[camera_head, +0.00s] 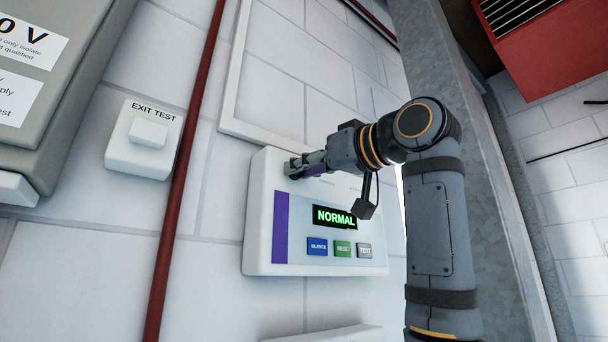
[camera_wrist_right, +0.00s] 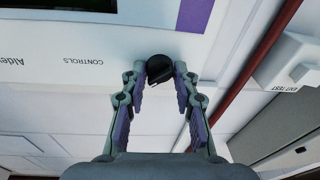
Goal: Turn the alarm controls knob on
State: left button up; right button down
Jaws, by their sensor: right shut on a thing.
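The alarm panel (camera_head: 262,235) is a white box on the wall with a purple stripe and a lit green NORMAL display (camera_head: 334,217). The black controls knob (camera_wrist_right: 158,67) shows in the right wrist view beside the upside-down word CONTROLS. My right gripper (camera_head: 296,167) is at the panel's upper left in the head view, and its fingers hide the knob there. In the right wrist view, the right gripper (camera_wrist_right: 160,76) has its fingertips closed on the knob's two sides. The knob's pointer setting is too small to tell. My left gripper is not in view.
Blue, green and grey buttons (camera_head: 342,248) sit below the display. A red pipe (camera_head: 184,160) runs down the wall left of the panel. An EXIT TEST box (camera_head: 128,160) and a grey cabinet (camera_head: 85,75) are farther left. A grey metal column (camera_head: 455,100) stands right.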

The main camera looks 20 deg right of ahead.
jog(key=shift+a+f+m+t+h+b, duration=0.15)
jog(key=shift+m+h+b, duration=0.2)
jog(key=shift+m, duration=1.2)
jog(key=shift+d+m+t+h+b, duration=0.15)
jog(key=shift+m+b, duration=0.3)
jog(key=shift+m, duration=1.15)
jog(key=shift+a+f+m+t+h+b, duration=0.15)
jog(key=shift+m+h+b, duration=0.2)
jog(key=shift+m, duration=1.2)
jog(key=shift+r, duration=0.2)
jog(key=c, duration=1)
grip_release()
jog(key=shift+s, duration=0.1)
jog(key=shift+c, duration=0.2)
jog(key=shift+d, duration=0.2)
jog(key=shift+s, duration=0.1)
jog(key=v, duration=1.2)
